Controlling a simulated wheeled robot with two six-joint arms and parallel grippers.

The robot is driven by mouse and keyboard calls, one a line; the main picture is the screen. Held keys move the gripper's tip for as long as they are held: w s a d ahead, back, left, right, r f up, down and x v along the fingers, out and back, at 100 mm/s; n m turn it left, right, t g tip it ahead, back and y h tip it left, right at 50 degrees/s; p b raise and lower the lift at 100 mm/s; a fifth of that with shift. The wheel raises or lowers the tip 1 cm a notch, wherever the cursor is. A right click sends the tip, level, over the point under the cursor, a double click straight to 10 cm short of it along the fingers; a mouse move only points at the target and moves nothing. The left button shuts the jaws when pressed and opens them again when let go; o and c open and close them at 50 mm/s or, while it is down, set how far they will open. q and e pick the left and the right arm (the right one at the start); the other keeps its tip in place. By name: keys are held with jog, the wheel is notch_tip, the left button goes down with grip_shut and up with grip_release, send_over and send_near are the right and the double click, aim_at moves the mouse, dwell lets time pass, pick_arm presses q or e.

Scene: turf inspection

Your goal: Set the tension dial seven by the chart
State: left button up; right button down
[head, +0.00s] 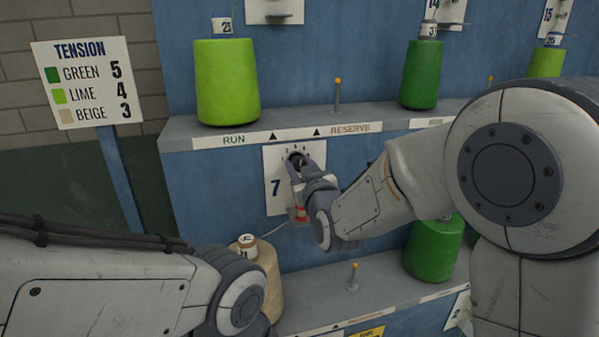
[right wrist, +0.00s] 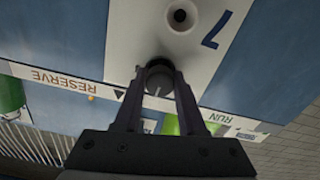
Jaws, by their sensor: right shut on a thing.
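Dial seven (head: 296,157) sits on a white plate (head: 274,190) marked 7 on the blue panel. My right gripper (head: 299,166) is shut on the dial, which shows dark and round between the fingers in the right wrist view (right wrist: 159,79). The fingers cover much of its scale, and I cannot read the setting. The tension chart (head: 85,82) lists green 5, lime 4, beige 3. A beige cone (head: 267,265) stands below the plate, partly behind my left arm; a pale thread runs from it toward the plate. My left gripper is out of view.
A lime cone (head: 226,80) and a green cone (head: 421,74) stand on the upper shelf, marked RUN and RESERVE. Another green cone (head: 432,248) stands on the lower shelf behind my right arm. Upright pegs (head: 353,277) stick up from the shelves.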

jog(key=shift+n, duration=0.4)
jog(key=shift+c, duration=2.4)
grip_release()
jog(key=b+v, duration=0.3)
jog(key=v, duration=0.7)
jog(key=shift+s, duration=0.2)
